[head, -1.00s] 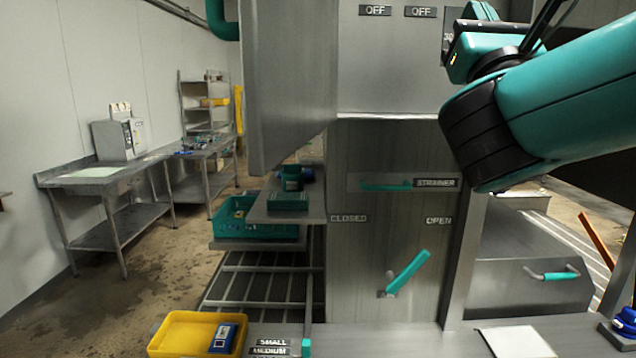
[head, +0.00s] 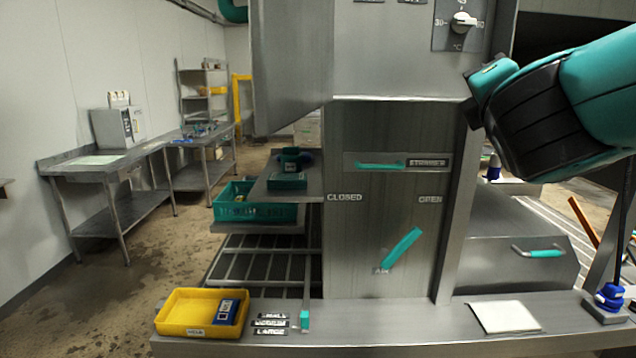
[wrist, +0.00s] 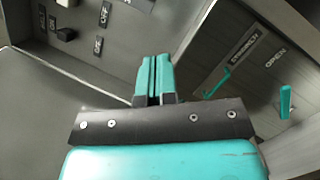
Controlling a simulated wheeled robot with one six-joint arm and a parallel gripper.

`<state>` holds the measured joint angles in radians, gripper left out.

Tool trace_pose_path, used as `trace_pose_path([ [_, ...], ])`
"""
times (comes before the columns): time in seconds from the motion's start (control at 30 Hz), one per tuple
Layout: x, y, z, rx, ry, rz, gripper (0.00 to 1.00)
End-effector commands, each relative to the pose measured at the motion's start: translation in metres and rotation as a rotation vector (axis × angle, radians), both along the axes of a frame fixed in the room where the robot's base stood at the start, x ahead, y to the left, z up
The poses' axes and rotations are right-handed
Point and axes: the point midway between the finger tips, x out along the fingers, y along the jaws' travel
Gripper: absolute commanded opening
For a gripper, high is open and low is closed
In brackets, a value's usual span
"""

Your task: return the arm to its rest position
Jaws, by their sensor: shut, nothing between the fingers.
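My gripper shows in the wrist view (wrist: 153,80), its two teal fingers shut together with nothing between them. In the head view my arm reaches in from the upper right, and the fingers cannot be made out there. The arm is in front of the right side of the steel machine (head: 385,60). In the wrist view the fingers are in front of the machine's panels, apart from the teal lever (wrist: 285,102) at the right.
The teal lever (head: 402,250) stands between the CLOSED and OPEN labels. A yellow tray (head: 175,325) holding a blue item sits on the front ledge. A white sheet (head: 505,317) and a blue-capped post (head: 609,296) are at the right. Open floor (head: 130,290) lies left.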

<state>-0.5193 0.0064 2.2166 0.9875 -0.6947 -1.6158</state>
Motion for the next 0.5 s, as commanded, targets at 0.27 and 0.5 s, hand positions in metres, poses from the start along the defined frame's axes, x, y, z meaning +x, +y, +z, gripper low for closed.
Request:
trace_pose_path([
  [0.27,-0.033,0.015,-0.145,0.930,0.512,0.053,0.00],
  [0.5,-0.167,0.077,-0.246,1.636,1.135,-0.309,0.00],
])
